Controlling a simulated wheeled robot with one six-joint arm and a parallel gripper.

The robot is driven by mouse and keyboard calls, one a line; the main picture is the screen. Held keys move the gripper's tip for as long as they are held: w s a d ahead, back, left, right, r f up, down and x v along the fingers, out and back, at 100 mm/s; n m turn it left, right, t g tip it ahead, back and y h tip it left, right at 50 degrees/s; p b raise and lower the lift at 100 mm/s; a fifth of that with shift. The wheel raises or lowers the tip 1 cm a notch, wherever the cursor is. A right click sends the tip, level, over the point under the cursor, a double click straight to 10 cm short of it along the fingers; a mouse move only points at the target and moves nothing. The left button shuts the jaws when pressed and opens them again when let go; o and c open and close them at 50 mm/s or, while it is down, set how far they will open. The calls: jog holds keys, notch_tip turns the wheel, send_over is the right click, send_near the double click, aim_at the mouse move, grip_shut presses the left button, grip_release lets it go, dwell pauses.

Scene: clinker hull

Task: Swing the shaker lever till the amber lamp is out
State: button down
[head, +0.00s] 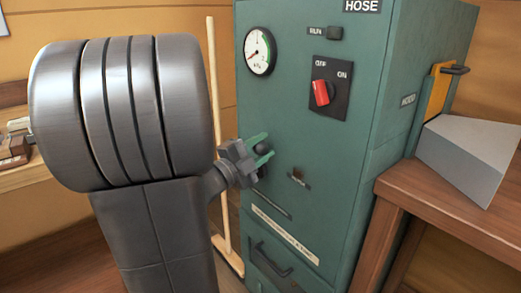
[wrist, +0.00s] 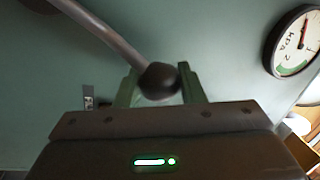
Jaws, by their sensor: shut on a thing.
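The shaker lever shows in the wrist view as a grey rod (wrist: 112,36) ending in a dark round knob (wrist: 158,80). My gripper (wrist: 160,88) is shut on this knob, with one green finger on each side. In the head view my gripper (head: 261,151) is at the front of the green cabinet (head: 350,180), and the knob (head: 262,146) is partly hidden between the fingers. No lit amber lamp can be made out. A small brownish fitting (head: 298,176) sits on the cabinet right of my gripper; I cannot tell if it is the lamp.
The cabinet carries a round gauge (head: 259,52), a dark RUN fitting (head: 334,33) and a red OFF/ON switch (head: 321,92). A drawer handle (head: 270,262) is below. A wooden table (head: 445,200) with a grey wedge-shaped object (head: 468,155) stands right. A broom (head: 220,140) stands left of the cabinet.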

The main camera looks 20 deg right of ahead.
jog(key=shift+s+f, duration=0.1)
jog(key=shift+f, duration=0.05)
jog(key=c, duration=1)
grip_release()
jog(key=shift+o, duration=0.2)
jog(key=p+v, duration=0.1)
jog(key=v, duration=1.2)
jog(key=shift+a+p, duration=0.35)
jog(key=shift+a, duration=0.05)
jog(key=shift+s, duration=0.15)
